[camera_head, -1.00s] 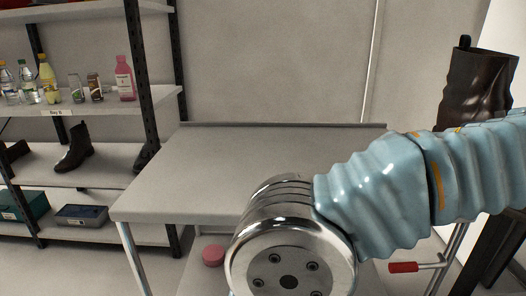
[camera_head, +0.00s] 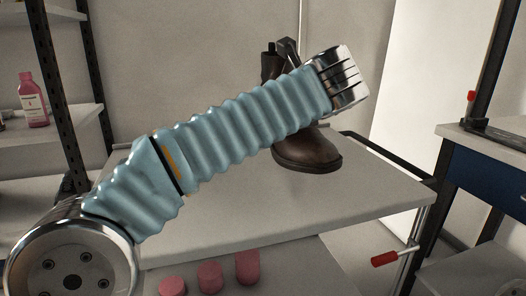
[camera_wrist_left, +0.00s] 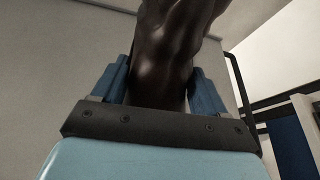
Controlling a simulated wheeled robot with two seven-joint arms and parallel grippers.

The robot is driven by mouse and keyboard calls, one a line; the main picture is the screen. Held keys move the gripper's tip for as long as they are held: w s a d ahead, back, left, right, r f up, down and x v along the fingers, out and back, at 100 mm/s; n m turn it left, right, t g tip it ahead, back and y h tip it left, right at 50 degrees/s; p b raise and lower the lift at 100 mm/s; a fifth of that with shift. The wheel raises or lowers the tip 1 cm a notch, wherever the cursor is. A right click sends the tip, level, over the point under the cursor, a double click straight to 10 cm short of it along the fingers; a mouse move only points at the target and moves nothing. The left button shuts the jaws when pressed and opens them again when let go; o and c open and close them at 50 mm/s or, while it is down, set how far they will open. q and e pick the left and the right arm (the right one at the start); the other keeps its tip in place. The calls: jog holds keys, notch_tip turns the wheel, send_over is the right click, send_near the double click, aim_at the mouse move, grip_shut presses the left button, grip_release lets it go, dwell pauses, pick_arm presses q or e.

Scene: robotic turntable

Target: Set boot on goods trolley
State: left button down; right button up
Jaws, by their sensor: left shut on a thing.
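The brown boot (camera_head: 308,150) is upright, toe toward the lower right, over the far right part of the goods trolley's grey top (camera_head: 370,200). I cannot tell whether its sole touches the top. My left forearm hides the middle of the boot. My left gripper (camera_head: 288,48) is at the boot's upper shaft, mostly hidden behind the arm. In the left wrist view the dark shaft of the boot (camera_wrist_left: 165,60) stands between the two blue fingers, and the gripper (camera_wrist_left: 160,85) is shut on it. My right gripper is not in view.
Several pink cylinders (camera_head: 210,277) stand on the trolley's lower shelf. A red-ended lever (camera_head: 385,259) sticks out at its right side. A rack with a pink bottle (camera_head: 32,100) is at the left. A bench with a blue drawer (camera_head: 490,180) is at the right. The visible trolley top is otherwise clear.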

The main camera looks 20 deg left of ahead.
aim_at(307, 150)
pick_arm(q)
jog(key=w+a+f, duration=0.1)
jog(key=f, duration=0.1)
jog(key=w+a+f+b, duration=0.1)
jog(key=a+f, duration=0.1)
jog(key=w+a+f, duration=0.1)
jog(key=f, duration=0.1)
jog(key=shift+w+a+b, duration=0.2)
jog(key=shift+w+b, duration=0.1)
jog(key=shift+b, duration=0.05)
jog(key=shift+w+a+f+b, duration=0.15)
jog(key=shift+f+b, duration=0.4)
jog(key=shift+f, duration=1.15)
jog(key=shift+f, duration=0.1)
grip_release()
jog(key=v, duration=1.2)
jog(key=shift+p, duration=0.3)
